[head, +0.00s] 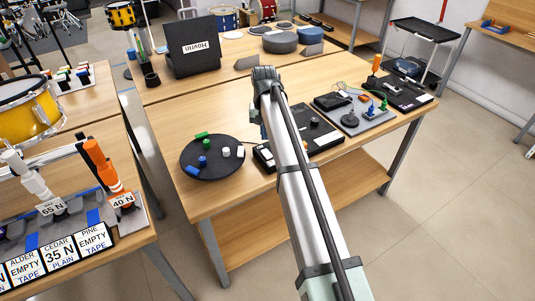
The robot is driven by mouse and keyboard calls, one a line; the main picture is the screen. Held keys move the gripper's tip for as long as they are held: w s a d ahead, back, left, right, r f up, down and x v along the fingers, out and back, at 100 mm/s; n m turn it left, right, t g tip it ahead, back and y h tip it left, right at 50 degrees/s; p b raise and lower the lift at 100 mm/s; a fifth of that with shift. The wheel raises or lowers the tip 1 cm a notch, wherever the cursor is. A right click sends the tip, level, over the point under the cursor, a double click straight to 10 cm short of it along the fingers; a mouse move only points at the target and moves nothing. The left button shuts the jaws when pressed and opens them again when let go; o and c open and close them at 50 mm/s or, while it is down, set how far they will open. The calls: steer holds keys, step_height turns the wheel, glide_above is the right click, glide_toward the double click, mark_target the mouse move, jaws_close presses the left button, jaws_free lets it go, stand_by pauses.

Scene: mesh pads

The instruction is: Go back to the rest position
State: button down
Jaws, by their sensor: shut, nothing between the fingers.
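My arm reaches from the lower right up over the middle of the wooden table (215,202), and its bend shows near the table's centre. My gripper does not show; the arm hides whatever lies directly behind it. A round black pad (190,168) lies at the table's front left with small green, blue, white and dark pieces on it. A black rectangular pad (328,140) lies partly behind my arm.
Right of my arm lie a grey pad (378,123) with small coloured pieces and a dark pad (412,101). At left, a bench holds orange and white tools and a yellow drum (28,110). Floor at right is clear.

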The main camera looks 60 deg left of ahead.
steer(key=shift+r, duration=0.6)
